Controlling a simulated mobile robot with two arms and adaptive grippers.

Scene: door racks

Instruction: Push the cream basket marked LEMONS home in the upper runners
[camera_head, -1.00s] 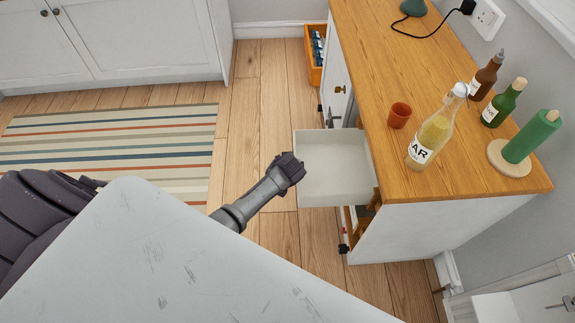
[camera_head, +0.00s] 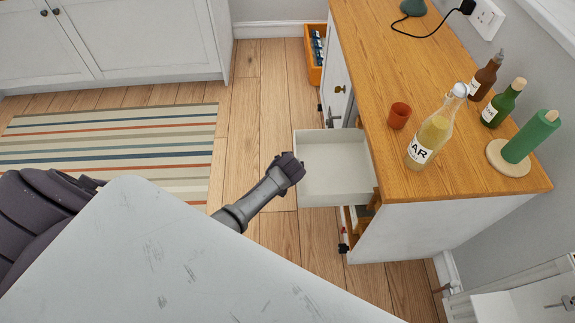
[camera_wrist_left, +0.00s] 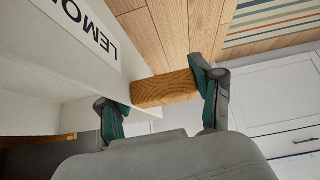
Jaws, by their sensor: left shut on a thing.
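The cream basket (camera_head: 333,158) stands pulled out from the left side of the wood-topped unit, and its inside looks empty. In the left wrist view the basket wall (camera_wrist_left: 75,75) carries a label (camera_wrist_left: 85,22) with large dark letters reading LEMO, the rest cut off. My left gripper (camera_head: 295,167) is at the basket's outer front. In the left wrist view it is shut on a wooden handle (camera_wrist_left: 166,89) beside the basket, with a finger at each end of the block. The runners are hidden beneath the worktop. My right gripper is not in view.
The worktop (camera_head: 375,55) holds an orange cup (camera_head: 399,115), several bottles and a green roll (camera_head: 532,136). An orange crate (camera_head: 315,62) sits on the floor behind. Floor left of the basket is clear to the striped rug (camera_head: 110,150).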

